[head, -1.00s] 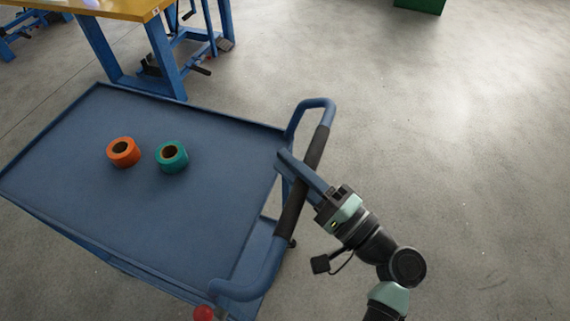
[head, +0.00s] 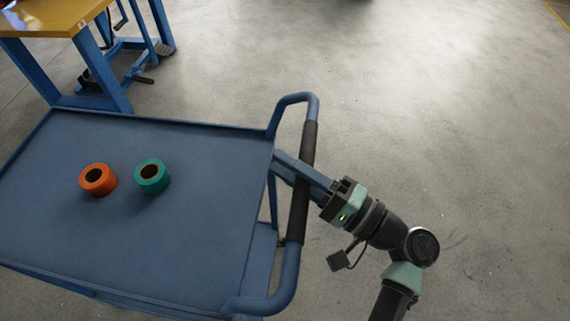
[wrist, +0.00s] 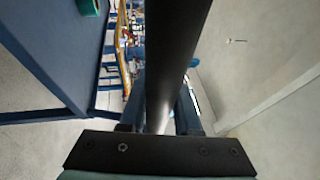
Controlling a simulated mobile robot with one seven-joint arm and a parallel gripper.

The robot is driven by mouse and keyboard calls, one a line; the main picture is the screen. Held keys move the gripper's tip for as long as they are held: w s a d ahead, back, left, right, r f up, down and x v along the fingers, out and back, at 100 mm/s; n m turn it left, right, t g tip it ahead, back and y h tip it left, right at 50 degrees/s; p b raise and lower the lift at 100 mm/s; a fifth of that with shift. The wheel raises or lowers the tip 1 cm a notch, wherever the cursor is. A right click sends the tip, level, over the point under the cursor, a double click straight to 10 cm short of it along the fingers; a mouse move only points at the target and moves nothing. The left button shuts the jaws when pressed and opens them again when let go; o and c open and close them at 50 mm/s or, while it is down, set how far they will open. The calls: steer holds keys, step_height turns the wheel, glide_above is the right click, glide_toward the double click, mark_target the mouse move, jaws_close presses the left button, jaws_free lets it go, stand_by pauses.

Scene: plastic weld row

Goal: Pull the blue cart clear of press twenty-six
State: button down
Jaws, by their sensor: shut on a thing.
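The blue cart (head: 200,235) fills the left of the head view, with its push handle (head: 292,270) on its right end. The handle has a black grip sleeve (head: 303,190). My gripper (head: 295,168) is shut on this sleeve, its fingers reaching across it from the right. In the wrist view the black sleeve (wrist: 175,50) runs between my fingers, with the cart's edge (wrist: 50,60) to the left. A blue-framed machine with a yellow top (head: 45,18) stands just beyond the cart's far left side; I cannot read a number on it.
An orange tape roll (head: 97,180) and a teal tape roll (head: 152,177) lie on the cart's top. A pedal assembly (head: 125,65) sits under the machine. Open concrete floor (head: 420,110) stretches to the right and behind. A yellow floor line (head: 556,14) shows at the top right.

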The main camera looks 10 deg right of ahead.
steer(key=c, duration=0.6)
jaws_free()
steer(key=b+v, duration=0.1)
steer(key=v, duration=1.2)
